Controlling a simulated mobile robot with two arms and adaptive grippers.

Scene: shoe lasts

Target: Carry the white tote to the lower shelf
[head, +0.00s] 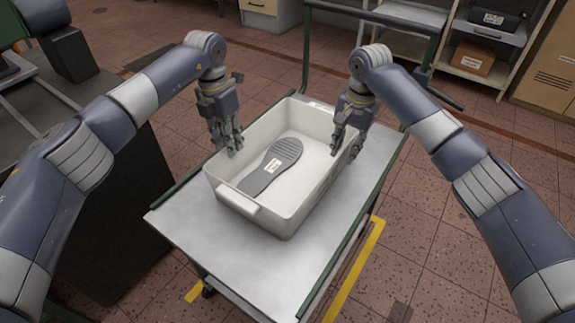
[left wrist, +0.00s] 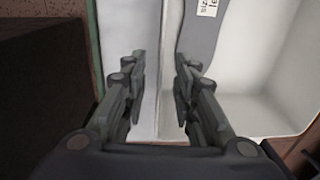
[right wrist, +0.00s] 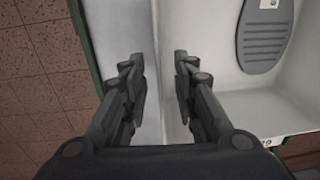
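The white tote (head: 262,215) stands upright on the grey top of a cart (head: 185,225). A dark grey sole-shaped piece (head: 272,165) with a pale label lies inside it. My left gripper (head: 231,150) is at the tote's left wall, pointing down. In the left wrist view its fingers (left wrist: 161,85) are apart, with the wall's rim between them. My right gripper (head: 346,148) is at the right wall. In the right wrist view its fingers (right wrist: 160,85) are apart on either side of that rim. I cannot see clear contact. Which shelf is the lower shelf is unclear.
The cart has green rails and a push handle at the far right. A shelf unit at the back right holds a black bin (head: 488,20) above a brown box (head: 473,58). A dark block (head: 110,205) stands left of the cart. Tiled floor is free to the right.

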